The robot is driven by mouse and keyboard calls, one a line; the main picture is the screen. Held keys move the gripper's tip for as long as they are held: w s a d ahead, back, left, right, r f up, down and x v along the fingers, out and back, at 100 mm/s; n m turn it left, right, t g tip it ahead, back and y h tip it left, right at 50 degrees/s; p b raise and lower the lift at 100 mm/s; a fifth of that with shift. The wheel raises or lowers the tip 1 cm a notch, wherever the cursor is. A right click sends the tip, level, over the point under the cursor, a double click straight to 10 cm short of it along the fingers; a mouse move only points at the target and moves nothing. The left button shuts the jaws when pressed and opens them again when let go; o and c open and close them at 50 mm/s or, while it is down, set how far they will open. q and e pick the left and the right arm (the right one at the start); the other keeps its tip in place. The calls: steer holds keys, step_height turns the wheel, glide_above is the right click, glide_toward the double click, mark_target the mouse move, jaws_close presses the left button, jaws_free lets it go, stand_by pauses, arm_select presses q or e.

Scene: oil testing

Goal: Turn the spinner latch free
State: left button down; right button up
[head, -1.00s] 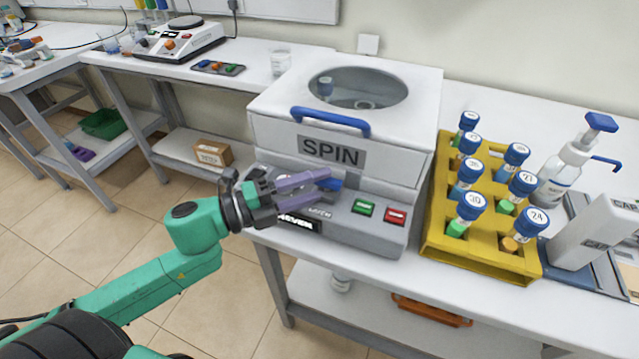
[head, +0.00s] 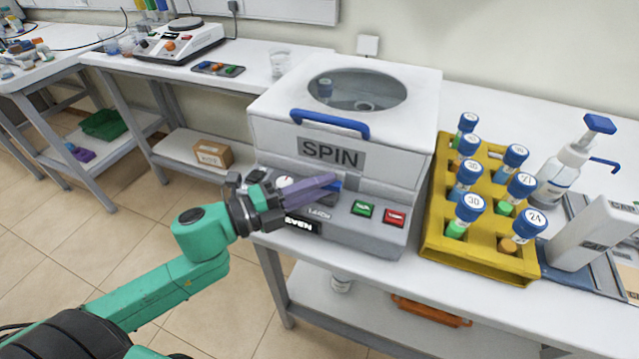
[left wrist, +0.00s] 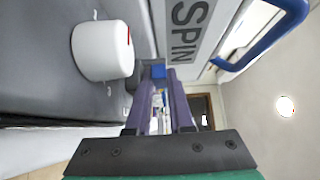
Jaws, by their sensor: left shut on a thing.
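The spinner (head: 270,125) is a white box with a round window in its lid, a blue handle (head: 330,122) and a SPIN label. Its blue latch (head: 337,186) sits on the front, above the LATCH label. My left gripper (head: 328,183) reaches in from the left, and its purple fingers are shut on the latch. In the left wrist view the latch (left wrist: 158,72) shows as a blue block between the fingertips. The fingers hide part of the latch in the head view. My right gripper is not in view.
A green button (head: 362,209) and a red button (head: 395,217) sit right of the latch. A white knob (left wrist: 102,50) is close beside the fingers. A yellow rack (head: 480,262) of capped tubes stands right of the spinner, with a pump bottle (head: 562,170) behind.

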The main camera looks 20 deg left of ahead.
arm_select(q)
steer(key=shift+s+d+r+n+t+y+p, duration=0.1)
steer(key=shift+n+t+y+p, duration=0.15)
steer(key=shift+n+t+y, duration=0.3)
steer(key=shift+r+n+t+y+p, duration=0.1)
steer(key=shift+n+t+y+p, duration=0.1)
steer(key=shift+n+t+y, duration=0.35)
steer(key=n+y, duration=0.1)
steer(key=y, duration=0.1)
steer(key=n+t+y, duration=0.1)
steer(key=shift+d+f+n+t+y, duration=0.15)
steer(key=shift+n+t+y, duration=0.15)
steer(key=shift+y, duration=0.1)
steer(key=n+y, duration=0.1)
steer(key=y, duration=0.1)
steer(key=n+t+y+b, duration=0.1)
steer(key=y, duration=0.1)
steer(key=n+y, duration=0.2)
steer(key=shift+s+d+f+y+b, duration=0.1)
steer(key=shift+d+f+y+b, duration=0.05)
steer(key=shift+d+y+b, duration=0.2)
steer(key=shift+d+n+y+b, duration=0.1)
steer(key=shift+n+y+b, duration=0.3)
steer(key=shift+n+y, duration=0.8)
steer(key=shift+d+n+y+b, duration=0.1)
steer(key=shift+n+y+b, duration=0.45)
steer(key=shift+y, duration=1.1)
steer(key=shift+n+g+y, duration=0.3)
steer(key=shift+n, duration=0.05)
